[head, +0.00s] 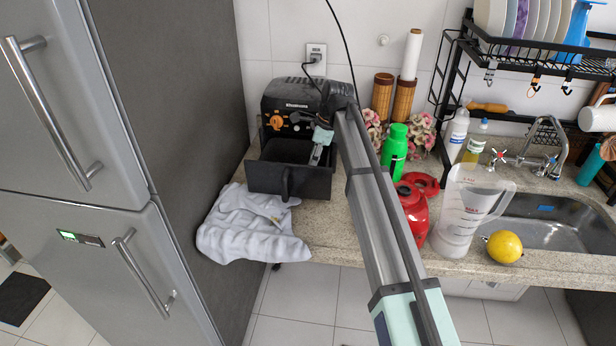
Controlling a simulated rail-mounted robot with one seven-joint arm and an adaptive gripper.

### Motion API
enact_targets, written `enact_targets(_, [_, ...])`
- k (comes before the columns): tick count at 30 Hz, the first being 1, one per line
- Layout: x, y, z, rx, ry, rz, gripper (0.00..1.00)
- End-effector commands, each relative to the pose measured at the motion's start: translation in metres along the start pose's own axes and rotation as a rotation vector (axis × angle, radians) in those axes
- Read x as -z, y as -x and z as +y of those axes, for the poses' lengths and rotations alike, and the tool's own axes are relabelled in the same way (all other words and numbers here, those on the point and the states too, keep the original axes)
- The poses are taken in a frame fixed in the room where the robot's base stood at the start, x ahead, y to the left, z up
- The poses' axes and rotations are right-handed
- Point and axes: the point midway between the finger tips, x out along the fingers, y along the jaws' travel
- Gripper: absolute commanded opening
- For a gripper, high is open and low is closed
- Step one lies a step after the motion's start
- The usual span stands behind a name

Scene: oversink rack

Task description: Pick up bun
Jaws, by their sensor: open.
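I cannot make out a bun in the head view. My gripper (316,157) is small in the picture and points down at the right side of the pulled-out black air fryer drawer (290,183). It is open. Its fingertips are at or just inside the drawer's opening; I cannot tell how deep. The drawer's front wall and my arm hide most of the drawer's floor, so what lies in it does not show.
The air fryer body (285,105) stands against the wall. A white cloth (245,228) hangs over the counter edge. Right of my arm are a green bottle (394,152), a red container (413,212), a clear jug (462,212), a lemon (504,246) and the sink (550,222). The fridge (100,130) bounds the left.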

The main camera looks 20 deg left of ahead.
Motion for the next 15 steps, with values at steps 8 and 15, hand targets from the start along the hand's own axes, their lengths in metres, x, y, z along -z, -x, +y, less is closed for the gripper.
enact_targets(8, [0.000, -0.025, 0.000, 0.000, 0.001, 0.000, 0.52])
enact_targets(15, [0.001, -0.037, 0.000, -0.001, 0.001, 0.000, 0.52])
